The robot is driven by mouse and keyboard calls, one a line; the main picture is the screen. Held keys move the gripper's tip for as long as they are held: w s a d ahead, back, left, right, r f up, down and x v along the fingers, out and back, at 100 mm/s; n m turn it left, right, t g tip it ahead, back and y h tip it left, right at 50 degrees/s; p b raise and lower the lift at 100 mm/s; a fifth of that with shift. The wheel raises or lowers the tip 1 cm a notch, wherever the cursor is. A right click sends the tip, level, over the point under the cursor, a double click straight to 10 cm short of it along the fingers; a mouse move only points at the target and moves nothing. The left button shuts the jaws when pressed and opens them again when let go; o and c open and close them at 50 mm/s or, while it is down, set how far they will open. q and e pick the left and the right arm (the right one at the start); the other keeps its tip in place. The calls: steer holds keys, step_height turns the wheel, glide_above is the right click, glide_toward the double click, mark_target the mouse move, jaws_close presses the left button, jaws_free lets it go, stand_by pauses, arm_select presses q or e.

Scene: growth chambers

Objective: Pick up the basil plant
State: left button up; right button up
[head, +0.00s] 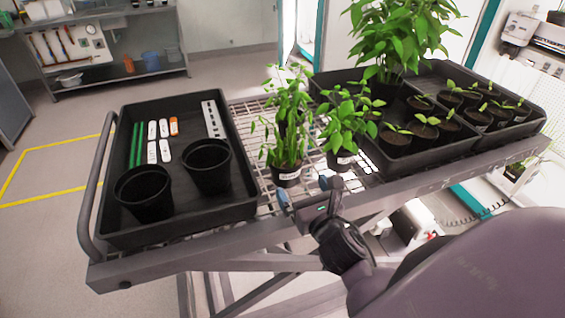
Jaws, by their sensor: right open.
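Two potted plants stand side by side on the wire cart top. The right one (347,128) is bushy with broad, bright leaves, looks most like the basil, and has a dark labelled pot. The left one (287,135) is taller with narrower leaves, also in a dark labelled pot. The labels are too small to read. My right gripper (308,193) is open and empty at the cart's front edge. Its fingers are just in front of and below the two pots, apart from the leaves as far as I can tell. My left gripper is not in view.
A black tray (238,211) at left holds two empty black pots (207,166), plant labels and green sticks. A black tray (463,146) at right holds several seedling pots; a large leafy plant (392,45) stands behind. A metal handle (92,190) rises at the cart's left end.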

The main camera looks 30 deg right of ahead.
mark_target(287, 164)
steer(key=shift+w+d+p, duration=0.1)
steer(key=shift+w+d, duration=0.2)
steer(key=shift+w, duration=1.25)
steer(key=shift+w+d+p, duration=0.15)
steer(key=shift+w+d, duration=0.1)
steer(key=shift+w, duration=1.35)
steer(key=shift+w+d+p, duration=0.1)
steer(key=shift+w+d, duration=0.2)
steer(key=shift+w, duration=1.25)
steer(key=c, duration=0.7)
steer(key=shift+o, duration=0.2)
